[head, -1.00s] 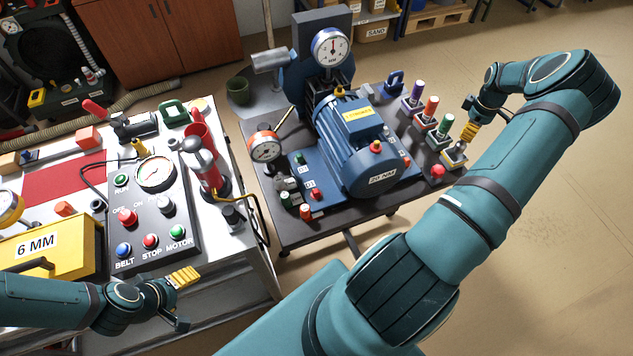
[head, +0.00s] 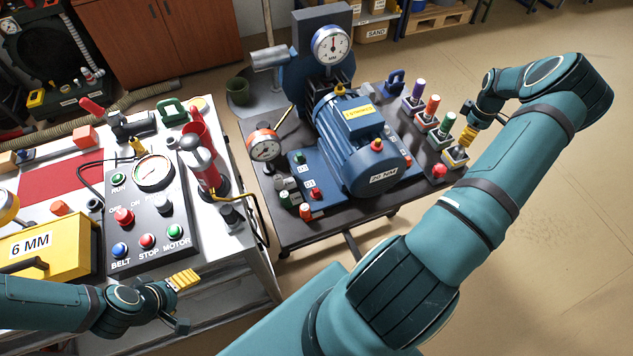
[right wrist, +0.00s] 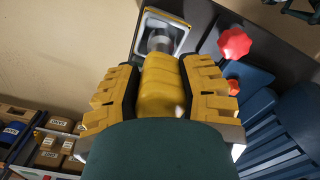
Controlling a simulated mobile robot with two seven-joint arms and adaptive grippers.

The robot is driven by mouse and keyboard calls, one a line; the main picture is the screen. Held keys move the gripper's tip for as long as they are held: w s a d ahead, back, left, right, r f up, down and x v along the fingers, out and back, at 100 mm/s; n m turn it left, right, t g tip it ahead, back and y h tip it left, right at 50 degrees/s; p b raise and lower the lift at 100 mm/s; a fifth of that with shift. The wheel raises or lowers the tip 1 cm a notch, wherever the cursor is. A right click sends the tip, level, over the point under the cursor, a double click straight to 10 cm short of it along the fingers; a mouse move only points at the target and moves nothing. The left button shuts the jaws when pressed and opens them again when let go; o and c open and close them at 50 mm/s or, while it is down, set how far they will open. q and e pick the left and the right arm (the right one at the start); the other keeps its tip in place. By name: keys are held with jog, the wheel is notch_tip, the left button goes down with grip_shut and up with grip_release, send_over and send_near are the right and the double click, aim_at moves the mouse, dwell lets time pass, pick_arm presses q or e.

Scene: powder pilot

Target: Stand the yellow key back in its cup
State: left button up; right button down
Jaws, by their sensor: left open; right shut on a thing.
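My right gripper (head: 466,137) is shut on the yellow key, over the near right corner of the pump table. In the right wrist view the yellow key (right wrist: 162,82) sits between the two yellow finger pads (right wrist: 160,95). Its grey shank (right wrist: 160,42) points at the square cup (right wrist: 178,24), which has a pale yellow rim. The cup (head: 455,158) also shows in the head view, just below the fingers. I cannot tell whether the shank's end is inside the cup or only above it. My left gripper (head: 182,296) is open and empty near the front of the white bench.
Purple (head: 417,92), red (head: 431,107) and green (head: 445,125) keys stand in cups in the same row. A red knob (head: 439,171) is close beside the yellow key's cup. The blue motor (head: 355,145) is left of the row. Open floor lies to the right.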

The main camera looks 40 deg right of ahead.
jog(key=shift+f+b, duration=0.95)
jog(key=shift+f, duration=0.6)
dwell(0.5)
jog(key=c, duration=0.5)
grip_release()
notch_tip(320, 180, up, 12)
